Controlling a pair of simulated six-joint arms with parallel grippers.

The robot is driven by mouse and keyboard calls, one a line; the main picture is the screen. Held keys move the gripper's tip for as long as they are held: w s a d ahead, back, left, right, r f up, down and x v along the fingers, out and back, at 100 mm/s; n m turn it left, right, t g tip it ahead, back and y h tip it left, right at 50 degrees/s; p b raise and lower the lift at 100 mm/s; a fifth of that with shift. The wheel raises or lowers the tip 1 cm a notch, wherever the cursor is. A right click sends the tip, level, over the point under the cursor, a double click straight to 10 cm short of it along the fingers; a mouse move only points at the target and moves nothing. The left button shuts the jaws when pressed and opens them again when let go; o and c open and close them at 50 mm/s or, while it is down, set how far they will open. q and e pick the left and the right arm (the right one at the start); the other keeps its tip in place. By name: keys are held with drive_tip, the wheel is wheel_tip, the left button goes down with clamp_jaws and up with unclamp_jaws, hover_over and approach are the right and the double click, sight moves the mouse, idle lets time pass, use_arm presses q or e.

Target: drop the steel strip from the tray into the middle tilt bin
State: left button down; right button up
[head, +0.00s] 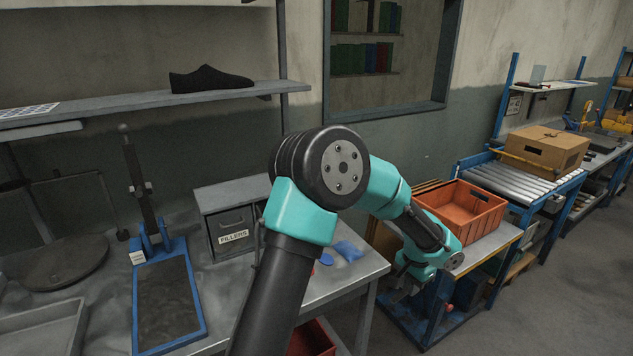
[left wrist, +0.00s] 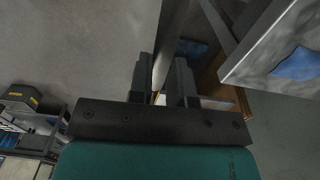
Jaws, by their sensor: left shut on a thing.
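My left gripper (left wrist: 163,78) is shut on the steel strip (left wrist: 171,38) in the left wrist view. The strip is a long, narrow grey bar that runs up between the two dark fingers and out of the top of the picture. In the head view my left arm reaches across the bench to the right, and its gripper (head: 402,284) points down beside the bench's right end, small and partly hidden by the wrist. The strip cannot be made out there. A shallow grey tray (head: 40,330) lies at the lower left. I cannot identify the middle tilt bin. My right gripper is not in view.
A FILLERS box (head: 232,232) and a blue-framed fixture (head: 140,310) stand on the bench. An orange crate (head: 465,212) sits on a side table at right. A red bin (head: 318,340) is under the bench. Open floor (head: 570,300) lies at lower right.

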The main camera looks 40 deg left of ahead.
use_arm(q)
drive_tip(key=shift+d, duration=0.2)
drive_tip(key=shift+a, duration=0.1)
drive_tip(key=w+a+r, duration=0.1)
drive_tip(key=a+r, duration=0.4)
drive_tip(key=a, duration=0.5)
drive_tip(key=w+a+r, duration=0.1)
drive_tip(key=a+r, duration=0.3)
drive_tip(key=a, duration=0.6)
drive_tip(key=s+a+r, duration=0.3)
drive_tip(key=a+r, duration=0.2)
drive_tip(key=a, duration=0.4)
drive_tip(key=s+a+r, duration=0.4)
drive_tip(key=a+r, duration=0.1)
drive_tip(key=a, duration=0.5)
drive_tip(key=shift+r+m, duration=0.3)
drive_tip(key=shift+r, duration=0.05)
wheel_tip(320, 180, down, 9)
drive_tip(key=shift+r, duration=0.2)
